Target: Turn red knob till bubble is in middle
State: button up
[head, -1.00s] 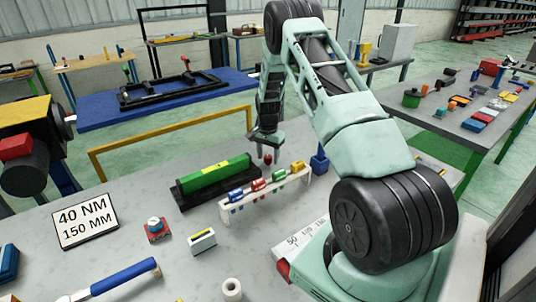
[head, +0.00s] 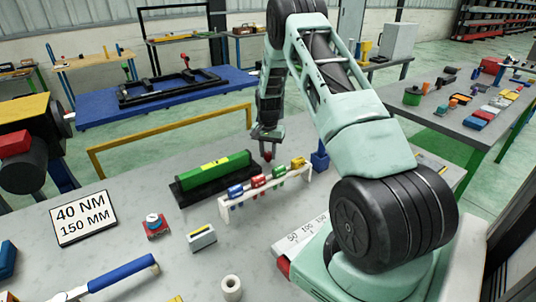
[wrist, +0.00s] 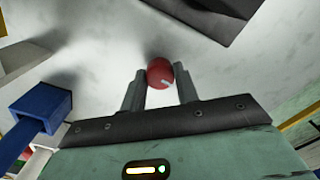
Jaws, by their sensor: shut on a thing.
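The red knob (wrist: 160,73) is a small round ball with a pale mark on its lower right, seen between the two grey fingers in the wrist view. My gripper (wrist: 160,88) is shut on it. In the head view the red knob (head: 267,156) shows just under my gripper (head: 268,148), at the right end of the level. The level is a green tube (head: 232,166) on a black base (head: 190,198). Its yellow window (head: 210,165) has a dark mark, but the bubble's place is too small to tell. A dark edge of the base (wrist: 225,12) shows in the wrist view.
A white rack (head: 232,212) with several coloured clips stands close in front of the level. A blue block (head: 320,160) stands right of my gripper, also in the wrist view (wrist: 42,106). A sign (head: 83,217) and a red-based part (head: 155,224) lie to the left.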

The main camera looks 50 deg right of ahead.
aim_at(268, 153)
jog(key=n+b, duration=0.1)
jog(key=n, duration=0.3)
jog(key=shift+n+b, duration=0.3)
jog(key=shift+b, duration=0.05)
jog(key=shift+n+b, duration=0.45)
jog(key=shift+n, duration=1.75)
jog(key=o, duration=1)
jog(key=shift+c, duration=0.2)
notch_tip(268, 153, up, 18)
jog(key=b, duration=0.2)
jog(key=shift+f+b, duration=0.25)
jog(key=shift+b, duration=0.15)
